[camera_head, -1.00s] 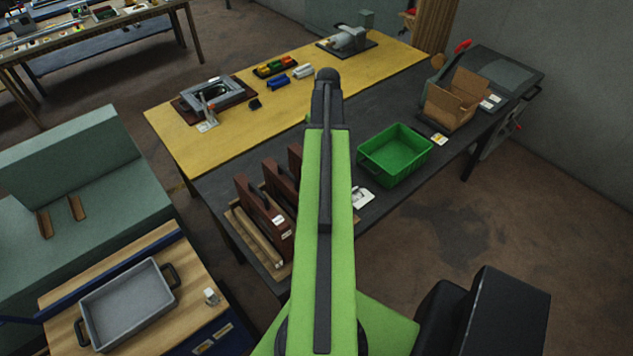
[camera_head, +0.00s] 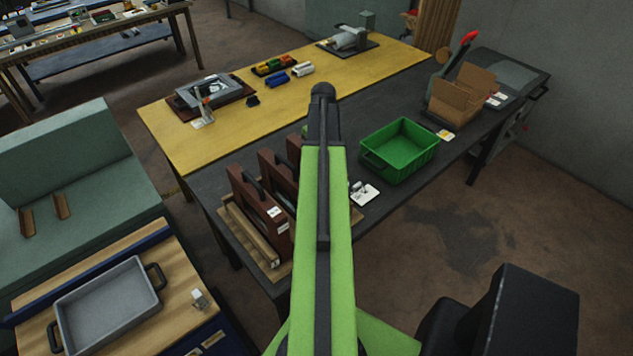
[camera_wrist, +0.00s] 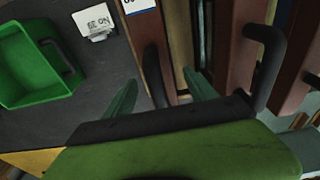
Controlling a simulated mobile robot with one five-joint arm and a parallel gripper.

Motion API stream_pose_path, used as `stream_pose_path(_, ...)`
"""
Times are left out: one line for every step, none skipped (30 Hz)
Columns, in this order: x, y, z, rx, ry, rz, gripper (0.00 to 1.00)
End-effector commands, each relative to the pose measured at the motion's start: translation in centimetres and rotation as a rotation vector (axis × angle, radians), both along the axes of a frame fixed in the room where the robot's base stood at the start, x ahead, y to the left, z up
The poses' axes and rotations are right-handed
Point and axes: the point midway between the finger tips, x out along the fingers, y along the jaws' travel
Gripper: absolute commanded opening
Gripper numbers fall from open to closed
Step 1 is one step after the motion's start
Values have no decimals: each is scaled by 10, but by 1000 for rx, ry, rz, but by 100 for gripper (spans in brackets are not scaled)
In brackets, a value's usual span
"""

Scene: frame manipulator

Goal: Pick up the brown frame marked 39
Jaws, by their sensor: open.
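Several brown frames with dark handles stand upright in a wooden rack on the dark bench. In the head view the nearest brown frame (camera_head: 247,203) carries a white label too small to read, and another brown frame (camera_head: 270,166) stands behind it. In the wrist view my gripper (camera_wrist: 160,76) is open. Its two green fingers point toward a brown frame (camera_wrist: 148,32), with that frame's dark handle (camera_wrist: 154,76) showing between them. Its white label is cut off at the top edge, so I cannot read the number. My arm hides the gripper in the head view.
A second brown frame (camera_wrist: 234,45) with a dark handle stands close on the right in the wrist view. A green bin (camera_head: 399,151) and a white card (camera_head: 364,195) lie right of the rack. A grey tray (camera_head: 108,305) sits on a cart at lower left.

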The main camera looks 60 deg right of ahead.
Motion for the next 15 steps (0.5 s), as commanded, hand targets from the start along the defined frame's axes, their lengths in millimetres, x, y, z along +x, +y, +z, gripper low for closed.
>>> stream_pose_path(2, -1, -15, 0, 0, 0, 65)
stream_pose_path(3, -2, -21, 0, 0, 0, 65)
stream_pose_path(4, -3, -29, 0, 0, 0, 65)
stream_pose_path(5, -3, -34, 0, 0, 0, 65)
stream_pose_path(5, -3, -39, 0, 0, 0, 65)
stream_pose_path(6, -3, -44, 0, 0, 0, 65)
stream_pose_path(6, -3, -45, 0, 0, 0, 65)
stream_pose_path(7, -3, -46, 0, 0, 0, 65)
stream_pose_path(7, -3, -45, 0, 0, 0, 65)
stream_pose_path(7, -3, -44, 0, 0, 0, 65)
stream_pose_path(7, -3, -43, 0, 0, 0, 65)
stream_pose_path(6, -3, -42, 0, 0, 0, 65)
stream_pose_path(6, -3, -42, 0, 0, 0, 65)
stream_pose_path(6, -3, -42, 0, 0, 0, 65)
stream_pose_path(6, -3, -42, 0, 0, 0, 62)
